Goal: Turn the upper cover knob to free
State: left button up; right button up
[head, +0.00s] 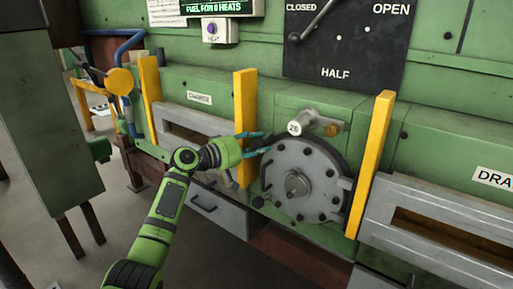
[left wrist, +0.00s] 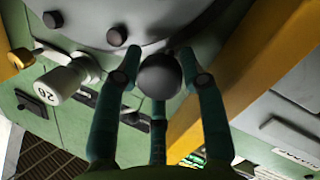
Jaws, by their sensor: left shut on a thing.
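The round grey cover (head: 315,170) with bolts around its rim is set in the green furnace wall, between two yellow posts. My left gripper (head: 262,142) reaches its upper left rim. In the left wrist view, its dark teal fingers (left wrist: 163,85) are closed around a dark round knob (left wrist: 160,75) beside the cover's edge (left wrist: 100,12). In the head view the fingers largely hide this knob, so its turn angle cannot be told. Another dark knob (head: 258,202) sits at the cover's lower left. My right gripper is not in view.
A white cylinder marked 26 (head: 296,128) with a brass end juts out just above the cover; it also shows in the left wrist view (left wrist: 62,84). Yellow posts stand close to the left (head: 246,120) and right (head: 373,160). A grey drawer (head: 215,208) lies lower left.

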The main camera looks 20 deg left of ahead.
pick_arm(q)
jog(key=shift+d+f, duration=0.2)
jog(key=shift+f, duration=0.3)
jog(key=o, duration=1.1)
jog(key=shift+c, duration=0.2)
jog(key=shift+o, duration=0.3)
jog(key=shift+r, duration=0.2)
jog(key=v, duration=1.2)
jog(key=shift+a, duration=0.1)
